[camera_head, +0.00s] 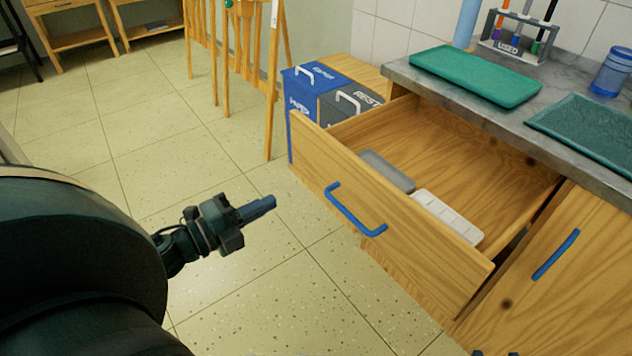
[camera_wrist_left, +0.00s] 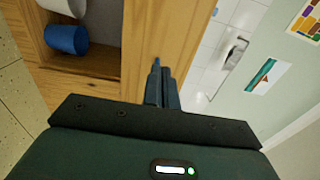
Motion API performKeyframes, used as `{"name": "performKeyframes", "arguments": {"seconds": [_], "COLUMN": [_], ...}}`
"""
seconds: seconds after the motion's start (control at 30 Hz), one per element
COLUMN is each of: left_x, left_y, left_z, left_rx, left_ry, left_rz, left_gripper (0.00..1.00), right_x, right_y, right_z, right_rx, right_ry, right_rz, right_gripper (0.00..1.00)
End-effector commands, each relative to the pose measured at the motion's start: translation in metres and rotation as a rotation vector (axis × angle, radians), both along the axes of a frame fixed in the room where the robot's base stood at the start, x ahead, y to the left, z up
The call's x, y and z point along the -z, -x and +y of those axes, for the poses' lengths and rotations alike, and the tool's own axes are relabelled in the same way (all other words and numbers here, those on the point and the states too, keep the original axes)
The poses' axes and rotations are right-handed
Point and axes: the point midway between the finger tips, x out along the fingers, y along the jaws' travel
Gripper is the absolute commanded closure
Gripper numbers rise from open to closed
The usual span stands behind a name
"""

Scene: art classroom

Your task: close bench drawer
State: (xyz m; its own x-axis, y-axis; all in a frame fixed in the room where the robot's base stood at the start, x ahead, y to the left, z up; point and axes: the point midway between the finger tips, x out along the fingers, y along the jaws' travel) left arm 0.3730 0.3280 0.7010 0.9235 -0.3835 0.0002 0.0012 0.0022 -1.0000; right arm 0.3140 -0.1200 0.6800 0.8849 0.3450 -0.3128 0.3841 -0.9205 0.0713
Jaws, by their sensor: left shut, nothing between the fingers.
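The bench drawer (camera_head: 400,221) is pulled well open under the grey worktop in the head view. Its wooden front carries a blue bar handle (camera_head: 354,210). A grey block (camera_head: 387,170) and a white tray-like block (camera_head: 448,217) lie inside it. My left gripper (camera_head: 258,207) is to the left of the drawer front, apart from the handle, with its blue-grey fingers together and empty. The fingers also show in the left wrist view (camera_wrist_left: 157,84), with a wooden panel behind them. Only small dark bits at the bottom edge of the head view may belong to my right gripper.
A second front with a blue handle (camera_head: 556,255) is right of the drawer. The worktop (camera_head: 560,115) holds green mats, a tube rack and a blue jar. Blue and grey bins (camera_head: 318,95) and a wooden easel (camera_head: 274,80) stand behind. Tiled floor is clear around my left gripper.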

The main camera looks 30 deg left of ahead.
Motion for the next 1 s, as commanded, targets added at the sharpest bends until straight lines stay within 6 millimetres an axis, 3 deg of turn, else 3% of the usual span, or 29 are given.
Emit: {"name": "performKeyframes", "arguments": {"seconds": [0.3,0.5,0.7,1.0], "left_x": [-0.001,-0.001,-0.001,0.000], "left_y": [-0.062,-0.092,-0.108,-0.111], "left_z": [-0.025,-0.038,-0.044,-0.046], "left_rx": [0.002,0.000,-0.001,-0.001], "left_ry": [-0.001,-0.001,0.001,0.001], "left_rz": [-0.004,-0.004,-0.001,0.002], "left_gripper": [1.00,1.00,1.00,1.00], "right_x": [0.001,0.000,0.000,-0.001], "right_y": [-0.003,-0.004,-0.004,-0.004], "right_z": [0.001,0.001,0.001,0.001], "right_rx": [-0.001,0.000,0.000,-0.001], "right_ry": [-0.002,-0.002,-0.003,-0.004], "right_rz": [-0.039,-0.058,-0.065,-0.070], "right_gripper": [0.64,0.64,0.64,0.64]}}
